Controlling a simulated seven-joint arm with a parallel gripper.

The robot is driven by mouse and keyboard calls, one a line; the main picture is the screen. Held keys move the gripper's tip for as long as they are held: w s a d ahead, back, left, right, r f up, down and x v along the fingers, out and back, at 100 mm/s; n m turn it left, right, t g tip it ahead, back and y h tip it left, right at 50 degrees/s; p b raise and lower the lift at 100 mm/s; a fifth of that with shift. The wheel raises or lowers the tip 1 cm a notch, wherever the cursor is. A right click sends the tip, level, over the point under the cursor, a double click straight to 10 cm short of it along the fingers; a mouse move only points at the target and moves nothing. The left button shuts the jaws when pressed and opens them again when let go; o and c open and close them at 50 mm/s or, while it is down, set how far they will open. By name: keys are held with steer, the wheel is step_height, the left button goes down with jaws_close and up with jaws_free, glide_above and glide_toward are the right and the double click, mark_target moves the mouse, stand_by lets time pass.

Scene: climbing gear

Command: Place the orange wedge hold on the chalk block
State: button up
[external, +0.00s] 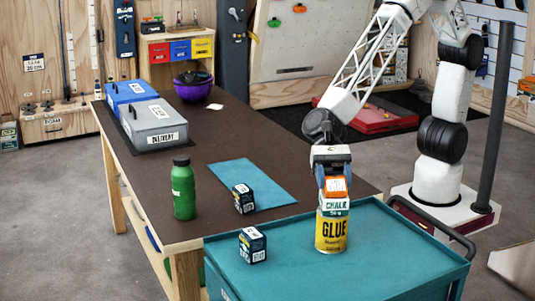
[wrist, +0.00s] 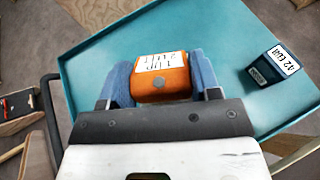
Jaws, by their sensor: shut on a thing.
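The orange wedge hold (external: 336,185) is between the fingers of my gripper (external: 334,181), which is shut on it. In the wrist view the wedge (wrist: 162,77), with a white label, sits between two blue fingers (wrist: 160,84). The white and green chalk block (external: 334,206) is directly below the wedge in the external view, above the yellow glue can (external: 331,235) on the teal cart top. I cannot tell whether the wedge touches the chalk block. The wedge and gripper hide the block and can in the wrist view.
A dark labelled box (external: 252,245) stands on the teal cart (external: 375,255), left of the can. Another dark box (external: 244,199) is on the teal mat (external: 262,180). A green bottle (external: 183,190) stands on the brown table. The cart's right side is clear.

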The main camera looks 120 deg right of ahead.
steer(key=shift+f, duration=0.15)
steer(key=o, duration=0.9)
steer(key=shift+o, duration=0.2)
steer(key=shift+v, duration=0.75)
steer(key=v, duration=1)
steer(key=shift+s+d, duration=0.15)
steer(key=shift+d, duration=0.1)
